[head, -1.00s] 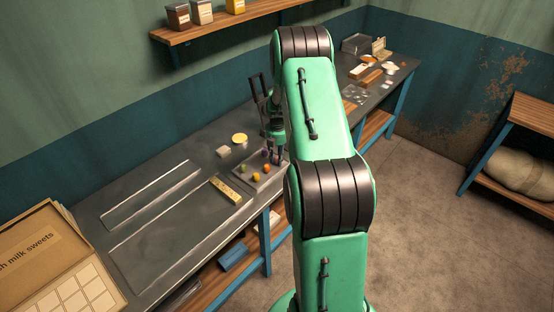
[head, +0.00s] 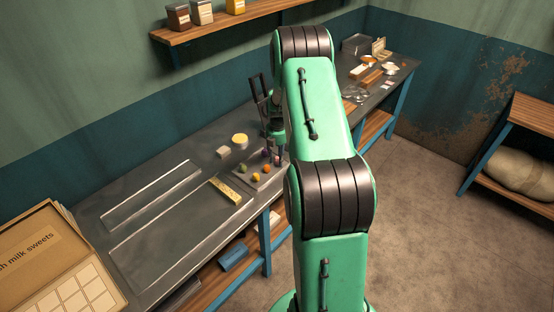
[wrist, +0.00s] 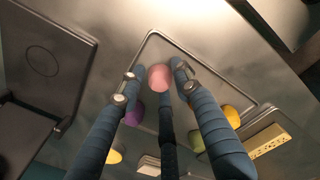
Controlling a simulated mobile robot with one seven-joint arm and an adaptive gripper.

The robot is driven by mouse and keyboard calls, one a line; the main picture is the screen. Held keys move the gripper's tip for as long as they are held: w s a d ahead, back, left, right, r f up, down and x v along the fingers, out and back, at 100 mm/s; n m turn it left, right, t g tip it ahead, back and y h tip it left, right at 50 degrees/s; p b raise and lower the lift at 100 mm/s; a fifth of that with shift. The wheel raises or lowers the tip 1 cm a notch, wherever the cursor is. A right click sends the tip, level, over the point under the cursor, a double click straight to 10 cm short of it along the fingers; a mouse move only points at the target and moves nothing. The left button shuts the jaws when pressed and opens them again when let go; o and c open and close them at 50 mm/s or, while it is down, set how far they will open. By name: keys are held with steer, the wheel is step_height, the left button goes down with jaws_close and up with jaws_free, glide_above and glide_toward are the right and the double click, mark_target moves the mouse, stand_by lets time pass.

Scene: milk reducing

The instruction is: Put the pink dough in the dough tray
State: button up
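The pink dough (wrist: 158,77) is a small ball at my fingertips in the wrist view, centred between the fingers, which close around it. My gripper (wrist: 158,70) appears shut on it; any small gap at the sides is hard to make out. The dough tray (head: 240,178) is a shallow grey metal tray on the workbench, and its rim also shows in the wrist view (wrist: 200,65). The pink dough is seen against the tray's floor; its height above it is unclear. In the head view my gripper (head: 277,152) is at the tray's far right, partly hidden by my arm.
Purple (wrist: 134,112), green (wrist: 235,116) and other coloured dough balls lie in the tray. A yellow block (head: 226,190) lies left of the tray. A round yellow-topped item (head: 240,138) and a small pale block (head: 223,152) stand behind it.

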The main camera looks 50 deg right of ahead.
mark_target(276, 158)
step_height(276, 158, up, 12)
steer(key=p, duration=0.1)
steer(key=shift+s, duration=0.15)
stand_by(0.3)
steer(key=shift+f, duration=0.1)
steer(key=shift+a, duration=0.1)
stand_by(0.5)
steer(key=s+a+r+m+t+h, duration=0.15)
steer(key=a+r+m, duration=0.25)
steer(key=a+r, duration=1)
steer(key=s+a+r+m+t+y, duration=0.1)
steer(key=s+a+r+m, duration=0.15)
steer(key=a+r, duration=1.15)
steer(key=s+a+r+m+t, duration=0.3)
steer(key=s+a+m, duration=0.5)
steer(key=s+a, duration=1.4)
steer(key=shift+v, duration=0.8)
